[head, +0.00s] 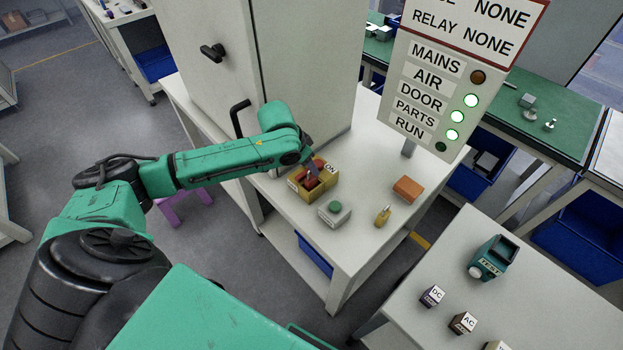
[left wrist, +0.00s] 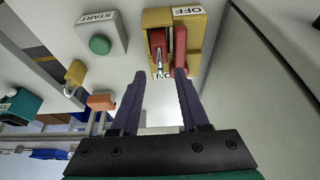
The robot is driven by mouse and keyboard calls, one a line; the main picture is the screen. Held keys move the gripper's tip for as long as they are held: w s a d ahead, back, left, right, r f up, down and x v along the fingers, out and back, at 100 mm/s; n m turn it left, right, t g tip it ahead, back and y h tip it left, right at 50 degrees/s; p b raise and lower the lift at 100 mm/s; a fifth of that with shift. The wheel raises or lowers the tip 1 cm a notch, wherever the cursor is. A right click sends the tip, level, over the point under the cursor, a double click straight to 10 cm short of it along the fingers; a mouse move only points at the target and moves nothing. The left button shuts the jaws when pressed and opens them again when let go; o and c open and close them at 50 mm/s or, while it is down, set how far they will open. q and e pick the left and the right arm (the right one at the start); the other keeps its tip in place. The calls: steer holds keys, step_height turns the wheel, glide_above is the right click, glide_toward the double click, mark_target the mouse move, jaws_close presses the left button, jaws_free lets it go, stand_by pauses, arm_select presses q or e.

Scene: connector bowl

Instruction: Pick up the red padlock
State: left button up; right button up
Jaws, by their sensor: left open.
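A yellow switch box (head: 322,190) labelled ON and OFF stands on the white cabinet table, with red parts in its top. In the left wrist view the yellow box (left wrist: 190,18) holds two red pieces. One red piece with a silvery metal part, seemingly the red padlock (left wrist: 157,39), is on the left; a red bar (left wrist: 181,42) is on the right. My left gripper (head: 313,172) is at the box, partly covering the red parts. In the wrist view my left gripper (left wrist: 159,73) is open, its fingertips just short of the box, the right one overlapping the red bar's end. My right gripper is not in view.
A grey START box (head: 334,214) with a green button, a small yellow padlock-like piece (head: 383,216) and an orange block (head: 408,189) stand nearby. A tall grey cabinet (head: 210,85) rises behind the arm. A sign panel (head: 437,95) stands at the table's back right.

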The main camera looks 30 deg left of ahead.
mark_target(311, 179)
arm_select(q)
steer(key=x, duration=0.3)
steer(key=shift+w+f, duration=0.1)
steer(key=shift+f, duration=0.05)
jaws_close()
stand_by(1.1)
